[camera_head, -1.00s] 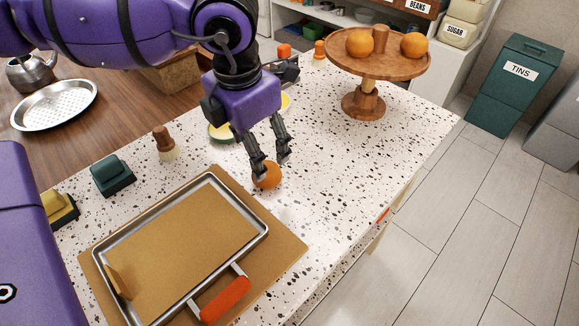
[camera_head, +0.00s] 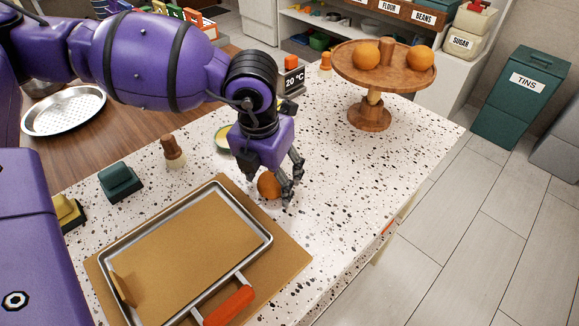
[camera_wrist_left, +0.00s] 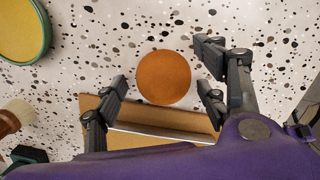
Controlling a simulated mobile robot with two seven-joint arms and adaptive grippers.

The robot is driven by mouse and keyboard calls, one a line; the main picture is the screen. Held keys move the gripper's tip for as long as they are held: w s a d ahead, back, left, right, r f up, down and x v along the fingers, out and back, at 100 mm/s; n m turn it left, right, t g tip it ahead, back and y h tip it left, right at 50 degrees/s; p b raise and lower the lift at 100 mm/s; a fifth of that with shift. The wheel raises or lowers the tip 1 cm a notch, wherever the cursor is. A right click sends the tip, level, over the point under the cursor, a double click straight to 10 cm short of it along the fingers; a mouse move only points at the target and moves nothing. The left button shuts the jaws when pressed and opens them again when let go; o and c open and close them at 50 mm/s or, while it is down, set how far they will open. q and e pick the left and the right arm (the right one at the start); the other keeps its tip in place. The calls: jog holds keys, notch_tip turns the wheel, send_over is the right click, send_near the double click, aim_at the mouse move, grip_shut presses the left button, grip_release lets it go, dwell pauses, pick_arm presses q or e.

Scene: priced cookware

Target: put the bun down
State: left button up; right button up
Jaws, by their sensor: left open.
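The bun (camera_head: 269,186), round and orange-brown, rests on the speckled counter just beyond the far right corner of the baking tray. My left gripper (camera_head: 282,184) is low over the counter beside the bun. In the left wrist view its fingers are spread wide, one on the left of the bun and two on the right, with gaps to it. Nothing is held. My right gripper is not in view.
The metal tray (camera_head: 268,238) with an orange handle lies on a brown board close by. A wooden cake stand (camera_head: 370,117) holds two similar round items. A brush (camera_head: 174,153), a teal block (camera_head: 120,182) and a green-rimmed dish (camera_wrist_left: 43,42) stand left. Counter right of the bun is clear.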

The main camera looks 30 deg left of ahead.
aim_at(272, 175)
pick_arm(q)
jog(key=shift+f, duration=0.2)
jog(key=c, duration=1.3)
jog(key=shift+r, duration=0.55)
notch_tip(272, 175, up, 2)
jog(key=shift+d+r, duration=0.15)
jog(key=shift+r, duration=0.1)
jog(key=s+d+r, duration=0.2)
jog(key=d+r, duration=0.1)
jog(key=r, duration=0.1)
jog(key=shift+s+d+r, duration=0.15)
jog(key=shift+d+r, duration=0.15)
jog(key=shift+r, duration=0.1)
jog(key=s+d+r, duration=0.4)
jog(key=s+d, duration=0.1)
jog(key=d, duration=0.2)
jog(key=shift+s+d+r+b, duration=0.2)
jog(key=shift+d+r+b, duration=0.1)
jog(key=shift+d+r, duration=0.1)
